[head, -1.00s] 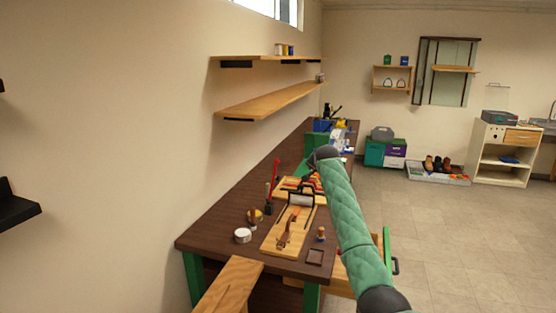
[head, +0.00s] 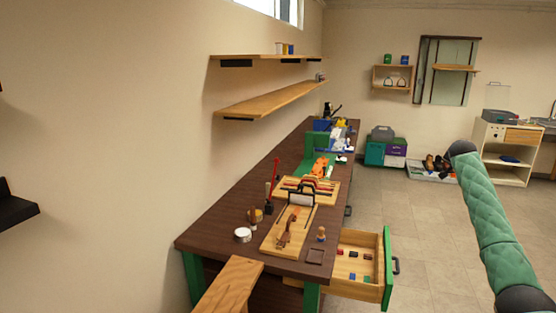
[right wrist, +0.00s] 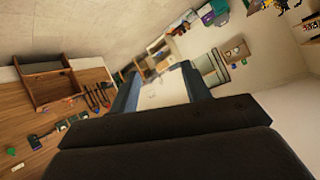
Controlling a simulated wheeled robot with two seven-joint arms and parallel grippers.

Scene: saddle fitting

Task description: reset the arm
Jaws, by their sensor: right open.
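My right arm (head: 490,215), in a green quilted sleeve, rises at the right of the head view, over the floor and clear of the workbench. Its dark upper end (head: 462,147) overlaps the shoe tray in the picture; the fingers do not show there. In the right wrist view my right gripper (right wrist: 160,82) is open, with two dark fingers apart and nothing between them but the distant room. My left gripper is in neither view.
The dark workbench (head: 222,221) carries a wooden board (head: 270,243), tools and a white tin (head: 243,235). An open drawer (head: 350,253) with small coloured pieces juts from its right side. A shoe tray (head: 418,174) and a pale cabinet (head: 488,165) stand behind. The floor between is clear.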

